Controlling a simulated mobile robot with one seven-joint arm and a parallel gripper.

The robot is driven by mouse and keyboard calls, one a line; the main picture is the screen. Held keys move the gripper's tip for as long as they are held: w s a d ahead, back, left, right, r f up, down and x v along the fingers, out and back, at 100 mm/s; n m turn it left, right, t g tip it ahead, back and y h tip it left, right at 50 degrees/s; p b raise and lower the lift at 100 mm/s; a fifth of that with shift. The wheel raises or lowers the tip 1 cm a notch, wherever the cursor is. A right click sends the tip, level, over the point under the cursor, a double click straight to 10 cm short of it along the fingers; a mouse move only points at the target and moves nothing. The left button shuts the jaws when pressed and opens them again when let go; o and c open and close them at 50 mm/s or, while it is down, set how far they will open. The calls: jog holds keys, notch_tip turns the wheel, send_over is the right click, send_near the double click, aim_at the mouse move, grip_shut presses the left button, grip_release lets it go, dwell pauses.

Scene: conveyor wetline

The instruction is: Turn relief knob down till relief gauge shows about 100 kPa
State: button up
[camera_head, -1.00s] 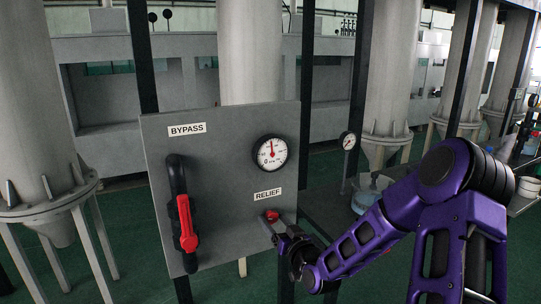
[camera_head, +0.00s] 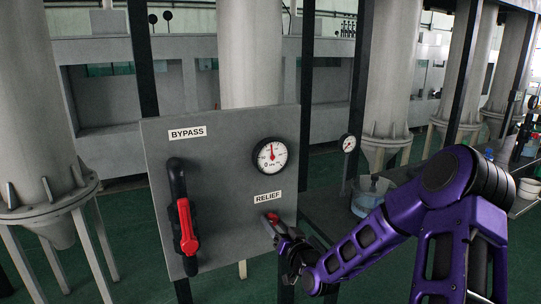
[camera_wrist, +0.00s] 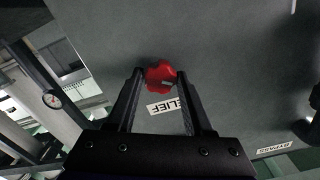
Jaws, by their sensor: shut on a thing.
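The red relief knob (camera_head: 272,217) sits on the grey panel (camera_head: 225,225) below the RELIEF label (camera_head: 268,197). My gripper (camera_head: 277,226) is shut on the knob. In the wrist view the knob (camera_wrist: 160,75) is between the two black fingertips of my gripper (camera_wrist: 159,77), with a small pale mark on its face. The relief gauge (camera_head: 270,156) is above the label, with a white face and a red needle pointing almost straight up. Its numbers are too small to read.
A red bypass lever (camera_head: 186,225) on a black pipe is at the panel's left, under the BYPASS label (camera_head: 187,132). A second small gauge (camera_head: 347,143) stands right of the panel. A clear container (camera_head: 368,196) is on the dark bench behind my arm.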

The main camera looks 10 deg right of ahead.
jog(key=shift+m, duration=0.5)
jog(key=shift+m, duration=0.8)
dwell(0.4)
jog(key=shift+m+p, duration=0.5)
jog(key=shift+m, duration=1.2)
